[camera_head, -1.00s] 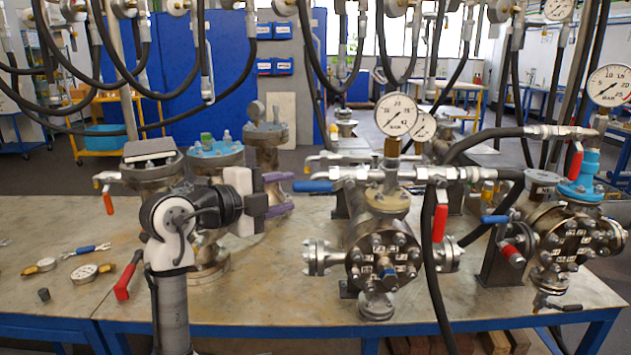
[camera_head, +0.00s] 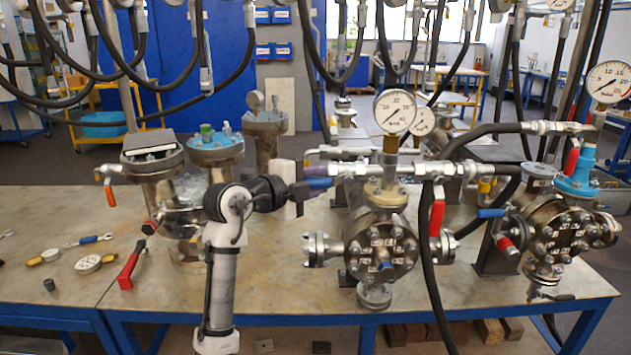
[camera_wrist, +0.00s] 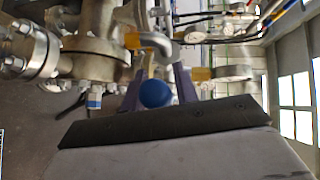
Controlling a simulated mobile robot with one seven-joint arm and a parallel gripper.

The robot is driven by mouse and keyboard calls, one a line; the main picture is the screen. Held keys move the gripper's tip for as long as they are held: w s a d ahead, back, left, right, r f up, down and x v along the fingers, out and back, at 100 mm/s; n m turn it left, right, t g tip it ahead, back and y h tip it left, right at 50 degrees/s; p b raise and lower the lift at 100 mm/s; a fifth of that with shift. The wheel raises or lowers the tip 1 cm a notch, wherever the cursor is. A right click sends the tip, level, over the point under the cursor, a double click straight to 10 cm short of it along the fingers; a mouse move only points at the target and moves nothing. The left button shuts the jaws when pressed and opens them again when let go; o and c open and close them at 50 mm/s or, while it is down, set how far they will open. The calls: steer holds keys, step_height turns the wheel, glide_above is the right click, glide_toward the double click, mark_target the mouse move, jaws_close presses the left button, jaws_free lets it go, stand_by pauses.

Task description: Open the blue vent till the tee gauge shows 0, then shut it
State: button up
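The blue vent handle (camera_head: 318,183) sticks out left from the metal valve line below the tee gauge (camera_head: 395,112), roughly in line with the pipe. The gauge has a white dial; its needle is too small to read exactly. My gripper (camera_head: 305,188) is at the handle's left end. In the wrist view the handle's round blue end (camera_wrist: 155,94) sits between the two purple fingers of my gripper (camera_wrist: 158,85). The fingers stand apart, with a narrow gap showing beside the blue end. The fingertips are partly hidden in the head view.
A red-handled valve (camera_head: 437,215) hangs right of the tee, beside a black hose (camera_head: 428,270). A flanged vessel (camera_head: 380,250) stands below. Another blue handle (camera_head: 491,213) is farther right. Tall flanged vessels (camera_head: 215,152) stand behind my arm.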

jaws_close()
steer(key=shift+f+b, duration=0.15)
steer(key=shift+b, duration=0.15)
steer(key=d+f+n+t+y+b, duration=0.3)
steer(key=n+t+b, duration=0.4)
steer(key=n, duration=0.4)
steer(key=d+f+n+t+y+b, duration=0.3)
steer(key=n+t+b, duration=0.4)
steer(key=n, duration=0.5)
steer(key=shift+d+t+b, duration=0.35)
steer(key=shift+d+t, duration=0.15)
steer(key=shift+d, duration=0.05)
steer(key=shift+f+n+y, duration=0.1)
steer(key=shift+n+y, duration=0.2)
